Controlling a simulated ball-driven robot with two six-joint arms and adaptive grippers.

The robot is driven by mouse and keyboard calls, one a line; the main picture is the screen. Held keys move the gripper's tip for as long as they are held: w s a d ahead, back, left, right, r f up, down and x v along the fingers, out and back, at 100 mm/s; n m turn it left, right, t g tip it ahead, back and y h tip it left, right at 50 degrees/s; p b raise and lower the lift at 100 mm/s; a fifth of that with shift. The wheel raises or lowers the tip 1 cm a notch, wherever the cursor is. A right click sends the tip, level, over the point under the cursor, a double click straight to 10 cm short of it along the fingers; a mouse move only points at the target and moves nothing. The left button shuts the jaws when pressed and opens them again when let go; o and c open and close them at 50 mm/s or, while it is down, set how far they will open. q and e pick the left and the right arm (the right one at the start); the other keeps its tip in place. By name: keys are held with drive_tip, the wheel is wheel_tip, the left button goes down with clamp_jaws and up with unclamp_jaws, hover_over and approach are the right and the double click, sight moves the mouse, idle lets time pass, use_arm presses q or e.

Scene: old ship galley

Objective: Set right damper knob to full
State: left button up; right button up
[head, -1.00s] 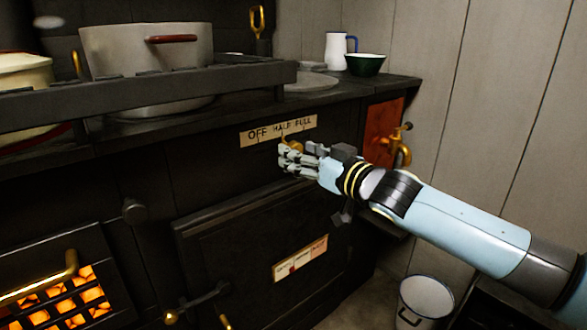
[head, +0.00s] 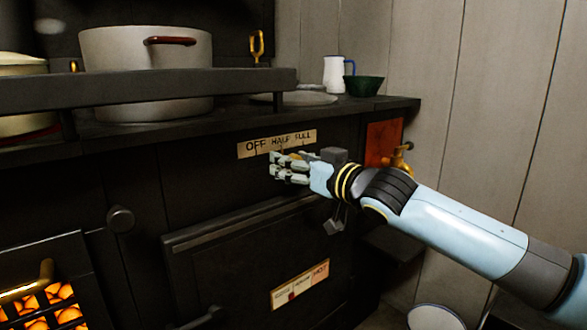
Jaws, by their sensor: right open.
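The right damper's scale plate (head: 277,143), a cream strip reading OFF, HALF, FULL, is on the dark stove front. The brass damper knob (head: 296,155) is just below it, mostly hidden behind my right gripper, so its setting cannot be read. My right gripper (head: 275,168) is open, its fingertips pointing left, below the plate at about the HALF mark. It is in front of or beside the knob; I cannot tell whether they touch. My left gripper is not in view.
The stove rail (head: 150,91) runs across above, with a large pot (head: 140,50) behind it. A brass tap (head: 398,160) is right of the gripper. An oven door (head: 230,260) lies below, and a glowing grate (head: 45,305) at lower left. A white bucket (head: 435,318) stands at lower right.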

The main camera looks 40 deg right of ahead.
idle(0.3)
clamp_jaws()
idle(0.3)
